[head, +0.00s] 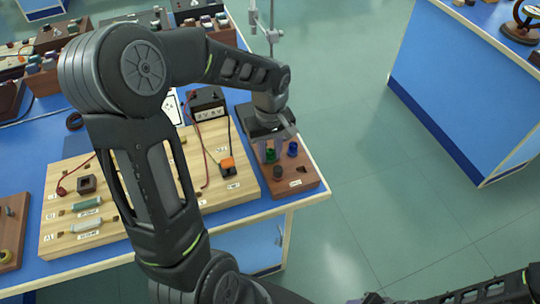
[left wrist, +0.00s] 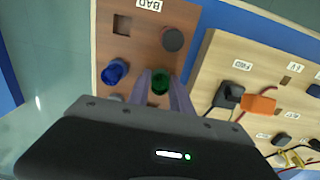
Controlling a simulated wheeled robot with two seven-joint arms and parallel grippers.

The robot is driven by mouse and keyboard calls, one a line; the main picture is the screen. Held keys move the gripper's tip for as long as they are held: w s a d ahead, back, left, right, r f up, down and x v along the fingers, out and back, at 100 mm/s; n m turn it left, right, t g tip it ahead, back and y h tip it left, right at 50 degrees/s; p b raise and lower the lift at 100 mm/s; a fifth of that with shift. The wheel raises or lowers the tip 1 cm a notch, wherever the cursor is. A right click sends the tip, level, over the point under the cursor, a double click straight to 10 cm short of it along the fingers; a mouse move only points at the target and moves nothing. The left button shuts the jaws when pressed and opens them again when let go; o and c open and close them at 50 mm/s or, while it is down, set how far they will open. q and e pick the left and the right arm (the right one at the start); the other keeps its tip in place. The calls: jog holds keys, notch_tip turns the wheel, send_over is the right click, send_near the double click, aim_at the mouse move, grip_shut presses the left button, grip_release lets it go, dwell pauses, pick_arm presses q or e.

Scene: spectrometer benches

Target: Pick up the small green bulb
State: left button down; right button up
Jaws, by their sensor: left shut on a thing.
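The small green bulb (left wrist: 160,82) sits between the two fingers of my left gripper (left wrist: 162,88) in the left wrist view, and the fingers are shut on it. In the head view the green bulb (head: 270,155) shows just below my left gripper (head: 271,146), over the brown wooden block (head: 310,178). A blue bulb (left wrist: 115,71) stands beside it, and a dark round piece (left wrist: 172,39) is at the other side. I cannot tell whether the green bulb is still seated in the block. My right gripper is not clearly visible.
The block has an empty square hole (left wrist: 122,25) and a label "BAD" (left wrist: 149,5). A light wooden circuit board (head: 130,235) with wires and an orange clip (head: 228,162) lies close beside it. The table edge and open floor (head: 370,220) are to the right.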

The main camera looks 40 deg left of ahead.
aim_at(270, 151)
dwell(0.4)
pick_arm(q)
notch_tip(270, 151, up, 10)
dwell(0.5)
jog(key=shift+r, duration=0.15)
dwell(0.4)
jog(key=shift+r+p, duration=1)
jog(key=shift+r, duration=0.35)
jog(key=shift+r, duration=0.1)
